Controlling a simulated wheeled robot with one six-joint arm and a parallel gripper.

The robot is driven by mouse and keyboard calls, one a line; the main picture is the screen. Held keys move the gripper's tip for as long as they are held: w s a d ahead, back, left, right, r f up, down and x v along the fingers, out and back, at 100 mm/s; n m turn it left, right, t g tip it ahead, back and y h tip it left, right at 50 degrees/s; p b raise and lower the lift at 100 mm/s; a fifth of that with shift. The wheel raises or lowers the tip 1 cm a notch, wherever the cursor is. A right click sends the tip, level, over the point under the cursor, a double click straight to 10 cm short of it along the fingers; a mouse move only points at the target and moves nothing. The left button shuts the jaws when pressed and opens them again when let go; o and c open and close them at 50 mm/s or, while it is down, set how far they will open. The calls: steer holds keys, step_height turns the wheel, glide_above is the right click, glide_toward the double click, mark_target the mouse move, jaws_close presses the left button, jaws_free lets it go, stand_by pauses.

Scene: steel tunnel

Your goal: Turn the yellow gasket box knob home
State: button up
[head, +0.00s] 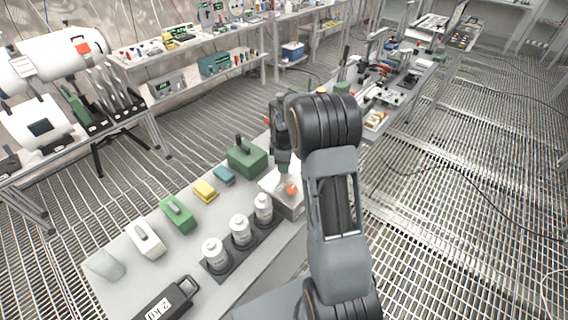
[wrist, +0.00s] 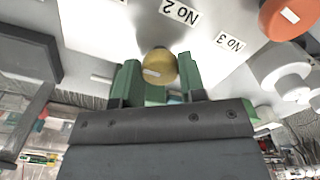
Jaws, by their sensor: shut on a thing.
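The yellow knob (wrist: 159,66) is in the wrist view, a round knob with a small white mark, on a pale box face (wrist: 130,30) with labels "No 2" and "No 3". My gripper (wrist: 158,82) has green fingers on both sides of the yellow knob and is shut on it. An orange-red knob (wrist: 290,18) is at the upper right of the wrist view. In the head view my gripper (head: 283,172) is over the pale box (head: 288,207) on the bench, with the orange-red knob (head: 292,189) beside it. The yellow knob is hidden there by my gripper and arm.
Several white canisters (head: 240,230) stand in a dark rack left of the box. A green case (head: 247,160), a teal block (head: 223,175), a yellow block (head: 205,190) and a glass (head: 104,265) are on the same bench. Grated floor (head: 450,220) is open at right.

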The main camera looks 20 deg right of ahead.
steer(key=m+b, duration=0.1)
steer(key=m, duration=0.2)
steer(key=shift+f, duration=0.1)
steer(key=m+b, duration=0.1)
steer(key=m, duration=0.2)
steer(key=shift+m, duration=0.4)
steer(key=m, duration=0.3)
steer(key=m+b, duration=0.1)
steer(key=m, duration=1)
steer(key=shift+b, duration=0.4)
steer(key=m, duration=0.6)
steer(key=shift+a, duration=0.1)
steer(key=shift+m, duration=0.4)
